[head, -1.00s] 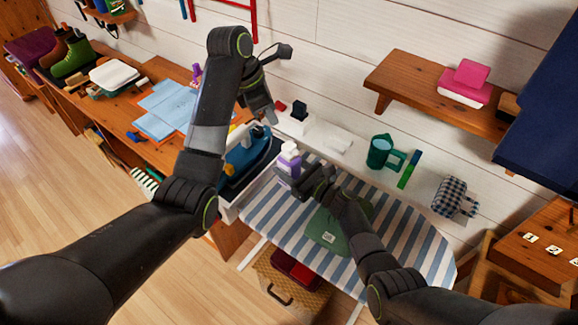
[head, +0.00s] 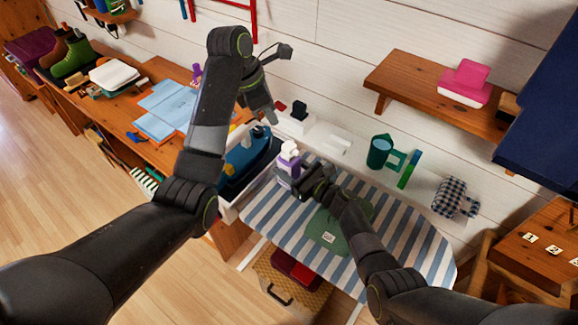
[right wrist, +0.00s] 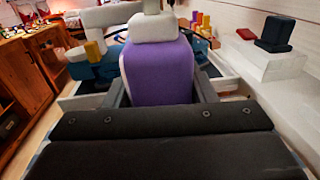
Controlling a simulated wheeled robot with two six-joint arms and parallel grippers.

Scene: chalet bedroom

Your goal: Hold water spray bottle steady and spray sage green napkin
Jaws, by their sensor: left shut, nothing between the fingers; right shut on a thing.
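The water spray bottle (head: 286,165), purple with a white top, stands upright at the left end of the striped ironing board (head: 403,222). In the right wrist view the bottle (right wrist: 158,72) fills the middle, between the fingers. My right gripper (head: 296,186) is shut on it. The sage green napkin (head: 323,232) lies on the board to the right of the bottle, partly hidden under my right arm. My left gripper (head: 271,117) is shut and empty, raised above and left of the bottle, near the wall.
A blue iron (head: 247,150) rests in a tray left of the bottle. A green mug (head: 379,150) is by the wall behind the board. A wooden shelf (head: 425,88) juts from the wall at right. A basket (head: 268,271) stands below the board.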

